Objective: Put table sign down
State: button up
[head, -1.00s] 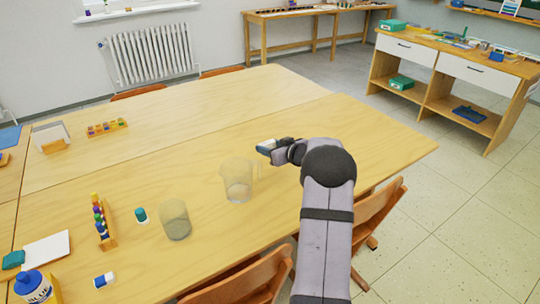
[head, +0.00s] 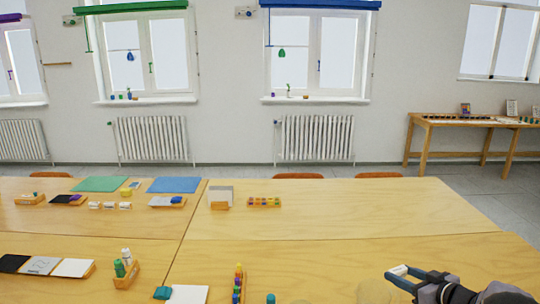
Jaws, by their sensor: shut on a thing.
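My gripper (head: 405,279) is at the lower right in the head view, above the near right part of the wooden table (head: 330,222). It is shut on a small white object with blue at its edge (head: 399,270). The dark fingers hide part of this object, and I cannot tell whether it is the table sign. A pale upright panel in a wooden base (head: 221,192), which looks like a sign, stands on the table left of centre, well apart from my gripper.
A wooden tray of coloured blocks (head: 263,202) is beside the panel. A bead stand (head: 239,285) and a clear cup (head: 373,291) are at the near edge. A wooden holder with bottles (head: 126,272) is at left. The table's middle and far right are bare.

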jog(key=s+a+r+n+g+y+p, duration=0.35)
jog(key=s+a+r+p, duration=0.25)
jog(key=s+a+p, duration=0.5)
jog(key=s+a+r+n+g+y+p, duration=0.2)
jog(key=s+a+r+n+y+p, duration=0.3)
jog(key=s+a+p, duration=0.75)
jog(key=w+f+b, duration=0.1)
jog(key=b, duration=0.1)
jog(key=f+m+h+b, duration=0.1)
jog(key=b, duration=0.1)
jog(key=w+a+f+h+b, duration=0.1)
jog(key=f+b, duration=0.1)
jog(key=shift+w+m+t, duration=0.25)
jog(key=shift+w, duration=0.1)
jog(key=shift+f+b, duration=0.1)
jog(key=shift+b, duration=0.2)
